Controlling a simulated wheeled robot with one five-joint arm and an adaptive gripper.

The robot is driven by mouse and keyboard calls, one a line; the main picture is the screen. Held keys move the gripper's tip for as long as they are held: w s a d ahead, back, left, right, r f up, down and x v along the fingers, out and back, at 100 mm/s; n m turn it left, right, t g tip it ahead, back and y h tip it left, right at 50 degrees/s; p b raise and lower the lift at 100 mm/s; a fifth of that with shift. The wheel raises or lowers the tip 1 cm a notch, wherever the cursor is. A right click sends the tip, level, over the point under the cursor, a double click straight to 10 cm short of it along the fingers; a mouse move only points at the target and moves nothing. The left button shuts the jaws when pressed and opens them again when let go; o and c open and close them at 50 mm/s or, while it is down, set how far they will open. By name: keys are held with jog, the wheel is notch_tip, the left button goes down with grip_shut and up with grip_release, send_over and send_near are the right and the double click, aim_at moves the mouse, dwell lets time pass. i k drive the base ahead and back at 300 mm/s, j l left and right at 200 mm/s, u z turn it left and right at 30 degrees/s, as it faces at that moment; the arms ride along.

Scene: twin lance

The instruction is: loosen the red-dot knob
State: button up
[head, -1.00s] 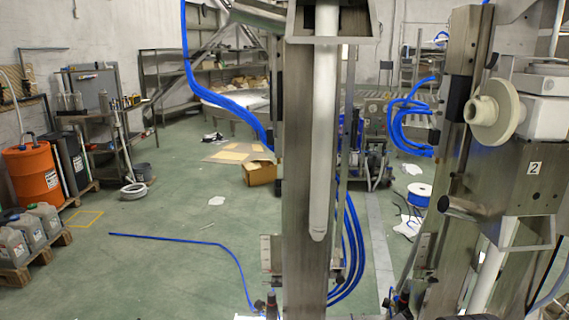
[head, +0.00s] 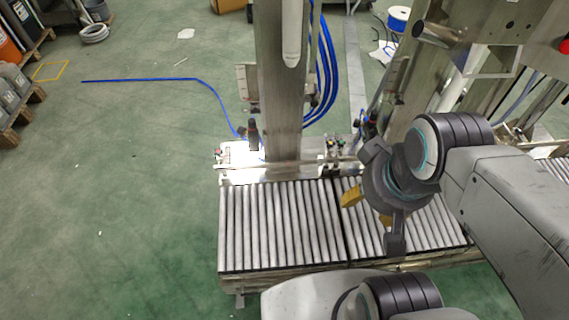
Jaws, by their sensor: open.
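My gripper (head: 368,208) shows in the head view above the roller conveyor (head: 283,225), with yellow pads on its dark fingers. It is open, with nothing seen between the fingers. Behind the rollers, a dark upright knob (head: 253,134) stands left of the steel column. Small fittings with red and green spots (head: 335,144) sit right of the column. Another dark knob (head: 370,121) stands farther right, just behind my gripper. My gripper is apart from the left knob.
The tall steel column (head: 281,85) rises behind the rollers. Blue hoses (head: 325,75) hang beside it. A slanted steel machine frame (head: 440,80) stands at the right.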

aim_at(218, 152)
jog(key=k+j+u, duration=0.1)
jog(key=u, duration=0.3)
jog(key=k+j+u, duration=0.1)
jog(key=u, duration=0.3)
jog(key=j+u, duration=0.4)
jog(key=k+j+u, duration=0.1)
jog(key=u, duration=0.3)
jog(key=j+u, duration=0.2)
jog(key=u, duration=0.2)
jog(key=i+j+u, duration=0.1)
jog(key=u, duration=0.3)
jog(key=i+j+u, duration=0.1)
jog(key=j+u, duration=0.15)
jog(key=u, duration=0.2)
jog(key=i+j+u, duration=0.15)
jog(key=i, duration=0.45)
jog(key=i+z, duration=0.8)
jog(key=i+j+z, duration=0.15)
jog(key=i+z, duration=0.25)
jog(key=i+l+z, duration=0.2)
jog(key=z, duration=0.2)
jog(key=i+z, duration=1.1)
jog(key=i+l, duration=0.25)
jog(key=i, duration=0.3)
jog(key=l+z, duration=0.05)
